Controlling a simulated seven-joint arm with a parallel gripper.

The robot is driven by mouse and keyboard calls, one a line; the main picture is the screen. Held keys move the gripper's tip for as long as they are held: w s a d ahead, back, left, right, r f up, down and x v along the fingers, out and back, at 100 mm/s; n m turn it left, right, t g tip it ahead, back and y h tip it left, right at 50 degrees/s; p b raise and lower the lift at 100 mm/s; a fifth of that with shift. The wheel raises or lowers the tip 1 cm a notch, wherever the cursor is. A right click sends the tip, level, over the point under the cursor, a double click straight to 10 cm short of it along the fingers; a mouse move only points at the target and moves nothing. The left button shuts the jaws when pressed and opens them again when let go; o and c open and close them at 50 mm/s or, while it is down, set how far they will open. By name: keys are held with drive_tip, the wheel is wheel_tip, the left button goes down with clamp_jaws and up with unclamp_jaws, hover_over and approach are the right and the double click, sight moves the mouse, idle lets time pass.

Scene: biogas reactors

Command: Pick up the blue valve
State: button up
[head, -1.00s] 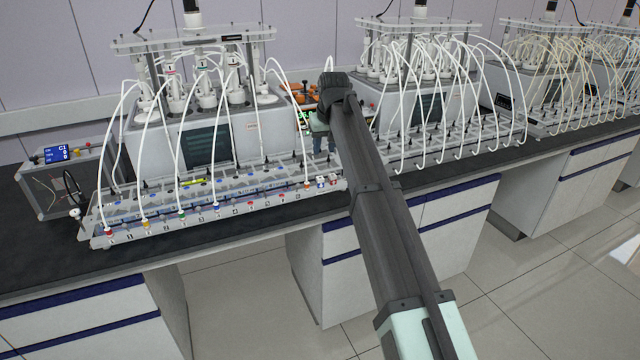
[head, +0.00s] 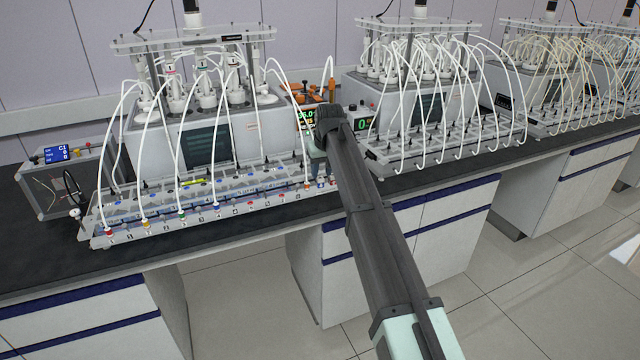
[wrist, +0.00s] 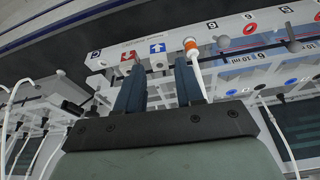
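The blue valve (head: 216,207) is a small blue cap on a white tube at the front edge of the left rack (head: 130,238), in the head view. My gripper (head: 318,178) is well to its right, at the rack's right end. In the wrist view my gripper (wrist: 160,66) is open, with two dark fingers apart and nothing held between them. An orange-and-white valve (wrist: 190,44) with a white tube is close beyond the right finger. I cannot make out the blue valve in the wrist view. My arm hides part of the bench behind it.
Red, yellow and green valves (head: 182,216) stand along the same rack edge, left of the blue one. White tubes (head: 150,150) arch over the rack from the reactor. A second rack (head: 450,145) stands to the right. The dark bench front (head: 60,255) is clear.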

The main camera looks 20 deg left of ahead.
sight(320, 181)
drive_tip(key=x, duration=0.4)
drive_tip(key=shift+w+a+f, duration=0.15)
drive_tip(key=shift+w+f, duration=0.15)
drive_tip(key=shift+w, duration=0.05)
drive_tip(key=shift+c, duration=0.3)
clamp_jaws()
